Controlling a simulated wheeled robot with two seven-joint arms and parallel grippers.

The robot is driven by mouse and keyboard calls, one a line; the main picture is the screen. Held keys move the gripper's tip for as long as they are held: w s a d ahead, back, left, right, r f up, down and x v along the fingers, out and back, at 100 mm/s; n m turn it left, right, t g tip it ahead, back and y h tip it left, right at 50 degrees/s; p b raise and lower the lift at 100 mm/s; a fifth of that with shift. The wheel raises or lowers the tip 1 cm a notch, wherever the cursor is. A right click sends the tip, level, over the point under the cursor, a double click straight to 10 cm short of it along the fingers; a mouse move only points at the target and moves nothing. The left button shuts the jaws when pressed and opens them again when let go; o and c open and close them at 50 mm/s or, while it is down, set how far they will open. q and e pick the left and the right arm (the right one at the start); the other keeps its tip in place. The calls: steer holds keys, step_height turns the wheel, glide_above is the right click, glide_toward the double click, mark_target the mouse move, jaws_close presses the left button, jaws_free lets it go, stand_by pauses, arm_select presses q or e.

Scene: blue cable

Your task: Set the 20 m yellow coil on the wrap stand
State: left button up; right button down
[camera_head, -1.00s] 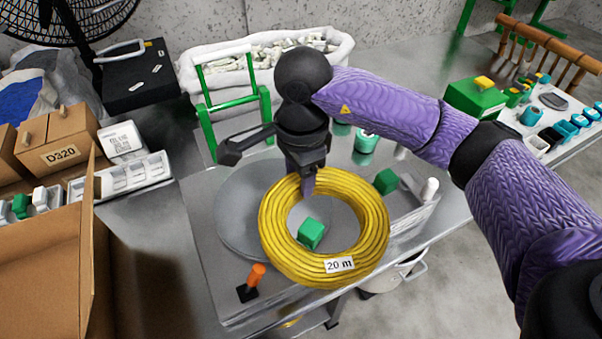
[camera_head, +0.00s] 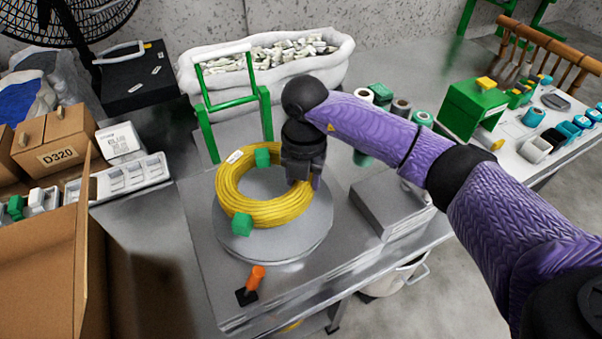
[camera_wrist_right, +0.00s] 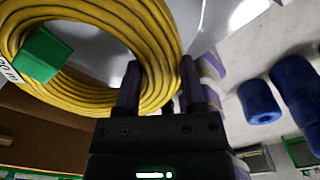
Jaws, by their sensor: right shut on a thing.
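The yellow coil (camera_head: 262,210) lies flat over the round grey disc of the wrap stand (camera_head: 290,250), left of its middle; I cannot tell if it rests fully on it. Its white "20 m" label (camera_head: 235,157) is at the back left. My right gripper (camera_head: 303,182) is shut on the coil's right side. In the right wrist view the purple fingers (camera_wrist_right: 160,85) straddle the coil's ring (camera_wrist_right: 135,45). My left gripper is not in view.
An orange-handled lever (camera_head: 256,277) stands at the stand's front left. A green frame (camera_head: 207,132) rises behind the disc. A grey flat box (camera_head: 391,207) sits to the right. An open cardboard box (camera_head: 45,265) is at left. Rolls and a green box (camera_head: 470,107) stand at the back right.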

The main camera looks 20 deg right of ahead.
steer(key=shift+w+d+f+m, duration=0.1)
steer(key=shift+f+m, duration=0.2)
steer(key=shift+m, duration=0.5)
steer(key=shift+f+b, duration=0.4)
steer(key=shift+b, duration=0.05)
step_height(320, 180, down, 4)
steer(key=b, duration=0.3)
steer(key=shift+f+b, duration=0.5)
steer(key=shift+f, duration=0.15)
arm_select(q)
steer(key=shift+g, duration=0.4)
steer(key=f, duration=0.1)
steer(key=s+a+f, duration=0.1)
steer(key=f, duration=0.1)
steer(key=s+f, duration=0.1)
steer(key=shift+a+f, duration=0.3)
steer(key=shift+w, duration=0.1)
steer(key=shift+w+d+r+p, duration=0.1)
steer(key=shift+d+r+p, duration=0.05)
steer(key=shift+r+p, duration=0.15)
arm_select(e)
steer(key=shift+r, duration=0.2)
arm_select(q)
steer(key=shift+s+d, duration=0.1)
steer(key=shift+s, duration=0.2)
arm_select(e)
steer(key=shift+f, duration=0.1)
